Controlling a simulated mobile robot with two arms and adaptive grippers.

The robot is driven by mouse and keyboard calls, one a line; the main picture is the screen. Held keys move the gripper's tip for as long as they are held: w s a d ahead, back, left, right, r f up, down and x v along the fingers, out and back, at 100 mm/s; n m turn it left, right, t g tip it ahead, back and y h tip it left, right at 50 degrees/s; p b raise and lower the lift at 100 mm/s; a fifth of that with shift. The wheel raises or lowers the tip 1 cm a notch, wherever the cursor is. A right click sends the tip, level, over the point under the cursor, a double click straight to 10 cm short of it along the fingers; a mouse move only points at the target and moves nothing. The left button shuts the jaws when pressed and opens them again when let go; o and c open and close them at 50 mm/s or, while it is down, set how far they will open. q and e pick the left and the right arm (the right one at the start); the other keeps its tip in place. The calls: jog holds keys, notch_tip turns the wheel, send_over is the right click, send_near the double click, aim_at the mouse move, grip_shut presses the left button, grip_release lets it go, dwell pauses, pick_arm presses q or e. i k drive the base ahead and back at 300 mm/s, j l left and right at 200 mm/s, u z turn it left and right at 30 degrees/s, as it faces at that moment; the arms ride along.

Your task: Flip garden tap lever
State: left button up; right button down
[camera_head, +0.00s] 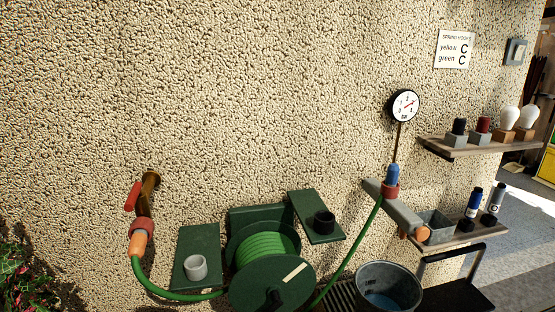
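The garden tap (148,192) is brass and sticks out of the pebbled wall at the left of the head view. Its red lever (132,196) stands roughly upright, slightly tilted, on the tap's left side. An orange and red hose connector (138,240) sits under the tap, with a green hose running from it. Neither of my grippers shows in this view.
A green hose reel (268,262) stands right of the tap, between small green shelves. A pressure gauge (404,106), a metal bucket (388,288) and wooden shelves with bulbs (508,119) are at the right. A leafy plant (25,270) fills the lower left corner.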

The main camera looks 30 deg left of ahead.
aim_at(136, 190)
jog(key=u, duration=1.75)
